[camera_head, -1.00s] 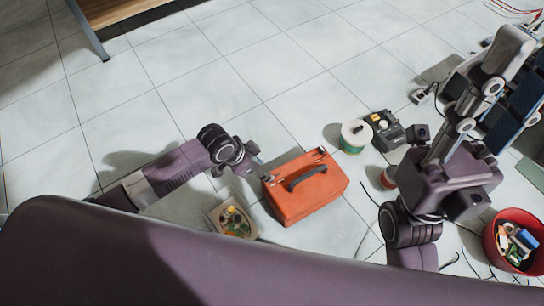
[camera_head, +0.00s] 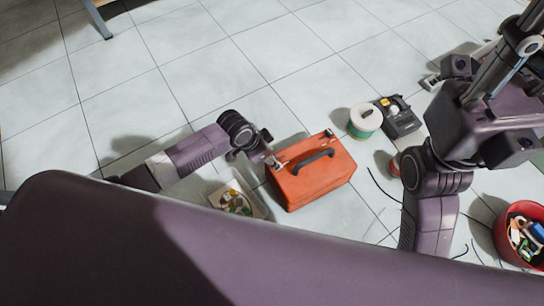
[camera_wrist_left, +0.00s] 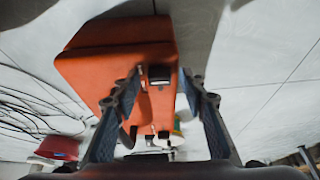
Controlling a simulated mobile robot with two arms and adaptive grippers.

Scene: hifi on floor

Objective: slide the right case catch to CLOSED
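I cannot read a CLOSED mark or tell either catch's position. My left gripper (camera_head: 271,158) is at the left-end catch. In the left wrist view my left gripper's blue-padded fingers (camera_wrist_left: 162,88) are apart, on either side of a dark, metal-tipped catch (camera_wrist_left: 159,75) on the case (camera_wrist_left: 120,60). I cannot tell whether they touch it. My right gripper is not in view.
A tray of small parts (camera_head: 251,193) lies left of the case. A green-and-white spool (camera_head: 365,121) and a dark device (camera_head: 401,119) stand beyond it on the right. A red bucket (camera_head: 503,243) with items is at the right. Loose cables lie between. Floor behind the case is clear.

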